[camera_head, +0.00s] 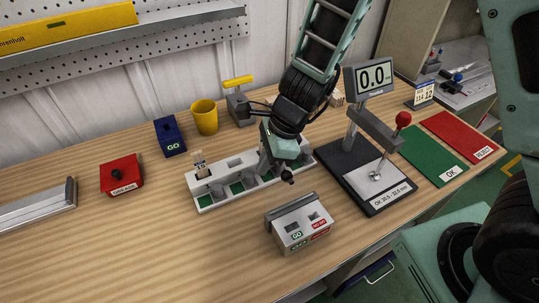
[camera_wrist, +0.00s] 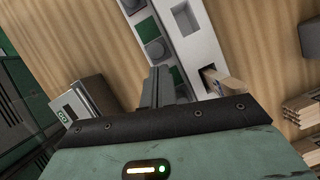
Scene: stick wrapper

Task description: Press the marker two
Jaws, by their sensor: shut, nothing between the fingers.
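A long white fixture (camera_head: 208,200) lies on the workbench, with grey raised pieces and green patches along its front. In the wrist view the fixture (camera_wrist: 205,45) has grey round pieces (camera_wrist: 156,49) beside green squares. No number or label on these pieces can be read, so I cannot tell which is marker two. My gripper (camera_head: 287,178) is shut and empty, pointing down by the right part of the fixture. Its fingers also show in the wrist view (camera_wrist: 160,86), close to the fixture's edge. Contact cannot be told. My gripper hides part of the fixture.
A grey GO/NO-GO box (camera_head: 288,238) stands in front. A gauge stand (camera_head: 375,205) with a red-knobbed lever is right, with green (camera_head: 428,150) and red (camera_head: 462,133) mats beyond. A yellow cup (camera_head: 205,118) and blue box (camera_head: 170,138) stand behind. The front-left bench is clear.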

